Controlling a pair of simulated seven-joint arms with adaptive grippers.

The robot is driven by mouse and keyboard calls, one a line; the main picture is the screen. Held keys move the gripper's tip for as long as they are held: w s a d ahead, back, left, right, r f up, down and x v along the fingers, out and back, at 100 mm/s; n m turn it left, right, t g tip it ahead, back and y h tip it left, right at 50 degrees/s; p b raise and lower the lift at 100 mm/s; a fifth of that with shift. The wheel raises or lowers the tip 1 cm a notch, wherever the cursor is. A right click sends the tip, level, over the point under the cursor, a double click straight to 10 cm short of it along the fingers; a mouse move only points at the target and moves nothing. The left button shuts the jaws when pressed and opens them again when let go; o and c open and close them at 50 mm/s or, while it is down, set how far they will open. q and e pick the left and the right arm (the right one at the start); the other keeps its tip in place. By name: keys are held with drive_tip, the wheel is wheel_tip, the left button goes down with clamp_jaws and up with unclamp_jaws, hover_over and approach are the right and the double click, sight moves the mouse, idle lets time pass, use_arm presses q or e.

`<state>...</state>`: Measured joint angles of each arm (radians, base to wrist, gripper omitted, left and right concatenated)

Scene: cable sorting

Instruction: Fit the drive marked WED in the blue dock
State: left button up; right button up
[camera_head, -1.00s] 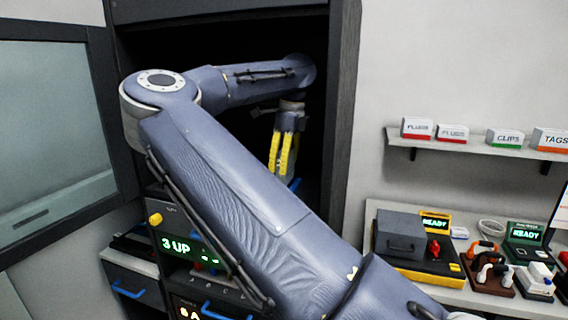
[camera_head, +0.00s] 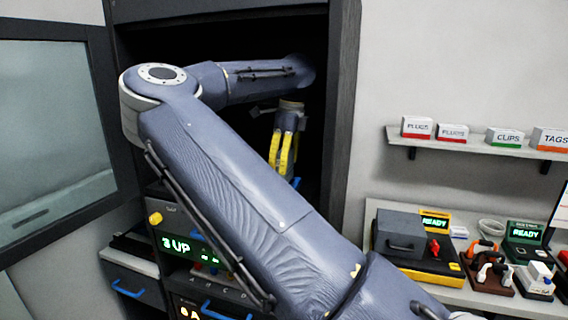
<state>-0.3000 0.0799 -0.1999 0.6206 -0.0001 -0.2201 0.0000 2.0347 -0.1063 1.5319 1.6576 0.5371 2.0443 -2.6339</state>
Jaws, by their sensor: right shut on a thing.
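My right arm reaches across the view into the dark rack. Its gripper (camera_head: 280,168), with yellow fingers pointing down, is inside the rack. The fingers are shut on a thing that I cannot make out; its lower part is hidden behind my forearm. A small blue part (camera_head: 296,182) shows just right of and below the fingertips. I cannot tell whether it belongs to the blue dock, the held thing or a handle. No WED marking is readable. My left gripper is not in view.
The rack's right post (camera_head: 342,120) stands close beside my gripper. A panel reading 3 UP (camera_head: 178,245) and a blue drawer handle (camera_head: 128,291) are at lower left. A bench (camera_head: 480,300) with several devices and a shelf (camera_head: 470,145) with labelled boxes are at right.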

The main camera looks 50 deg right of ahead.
drive_tip(key=shift+f, duration=1.35)
idle(2.4)
drive_tip(key=o, duration=1.5)
drive_tip(key=shift+r, duration=3.45)
drive_tip(key=shift+d, duration=0.1)
